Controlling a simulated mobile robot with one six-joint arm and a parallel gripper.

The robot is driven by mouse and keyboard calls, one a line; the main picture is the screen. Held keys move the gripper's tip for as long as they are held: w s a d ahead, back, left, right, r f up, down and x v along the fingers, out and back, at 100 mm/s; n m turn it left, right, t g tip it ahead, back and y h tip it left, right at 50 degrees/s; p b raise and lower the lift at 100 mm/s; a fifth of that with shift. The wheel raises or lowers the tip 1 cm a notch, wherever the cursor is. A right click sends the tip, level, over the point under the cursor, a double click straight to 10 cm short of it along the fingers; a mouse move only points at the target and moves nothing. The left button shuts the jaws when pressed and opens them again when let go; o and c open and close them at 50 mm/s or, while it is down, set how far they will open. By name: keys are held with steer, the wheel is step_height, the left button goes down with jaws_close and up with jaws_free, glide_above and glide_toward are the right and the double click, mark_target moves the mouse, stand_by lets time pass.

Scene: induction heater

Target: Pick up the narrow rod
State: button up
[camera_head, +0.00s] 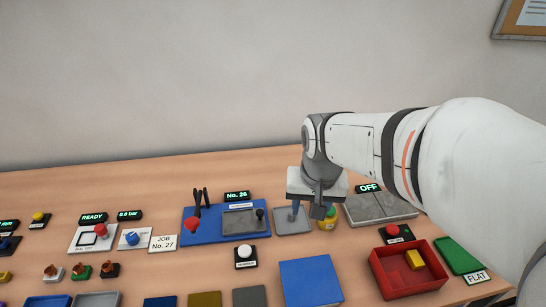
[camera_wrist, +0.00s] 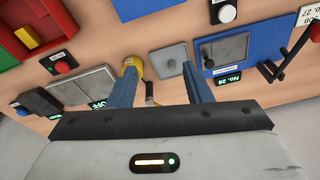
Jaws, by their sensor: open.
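My gripper (camera_head: 307,214) is open and points down over the table. In the wrist view its two blue fingers (camera_wrist: 158,68) are apart, with no object held between them. A thin, narrow piece (camera_wrist: 150,92) shows between the fingers, near the yellow round holder (camera_wrist: 134,62); it may be the narrow rod, but it is too small to be sure. In the head view the yellow holder (camera_head: 328,225) has a green top and is partly hidden by my gripper. The grey square plate (camera_head: 291,224) lies left of it, and also shows in the wrist view (camera_wrist: 171,52).
A blue fixture (camera_head: 215,236) with black levers stands left of the plate. A grey two-part slab (camera_head: 362,214) with an OFF display (camera_head: 368,188) is to the right. A red tray (camera_head: 392,292) holds a yellow block (camera_head: 414,258). A blue block (camera_head: 310,281) is in front.

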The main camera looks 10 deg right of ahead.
steer(key=w+f+m+g, duration=0.1)
steer(key=w+f+m, duration=0.4)
steer(key=w, duration=0.4)
steer(key=m+g+b, duration=0.1)
steer(key=m, duration=0.1)
glide_above(291, 214)
steer(key=f, duration=0.8)
steer(key=shift+s+a, duration=0.1)
steer(key=shift+s, duration=0.25)
steer(key=f, duration=0.7)
steer(key=shift+w+f, duration=0.4)
jaws_close()
